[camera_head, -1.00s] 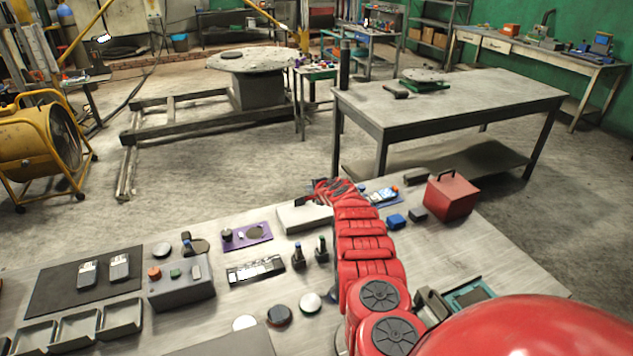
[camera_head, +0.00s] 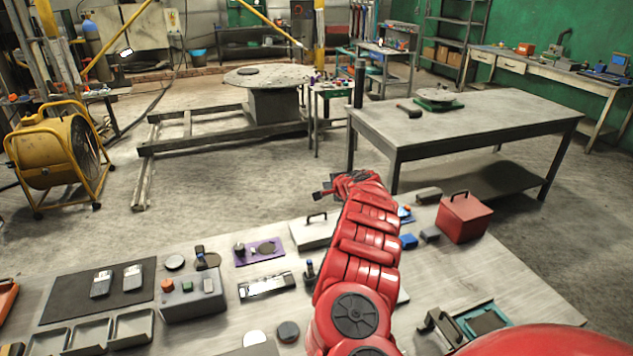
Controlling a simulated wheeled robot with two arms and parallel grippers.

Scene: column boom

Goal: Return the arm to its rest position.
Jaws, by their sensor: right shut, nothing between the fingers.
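My right arm, red and segmented, reaches from the bottom right out over the workbench (camera_head: 225,318). My right gripper (camera_head: 320,193) is at the arm's far end, past the bench's far edge in the picture. It points left, and its fingers are shut with nothing between them. It shows just above a pale box with a black handle (camera_head: 312,232); I cannot tell the height between them. The arm hides part of the bench middle. My left gripper is not in view.
On the bench, a red box (camera_head: 462,218) stands right of the arm. A grey button box (camera_head: 192,297), a purple plate (camera_head: 258,250) and trays (camera_head: 133,323) lie left of it. A grey table (camera_head: 480,118) stands beyond. Floor between is clear.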

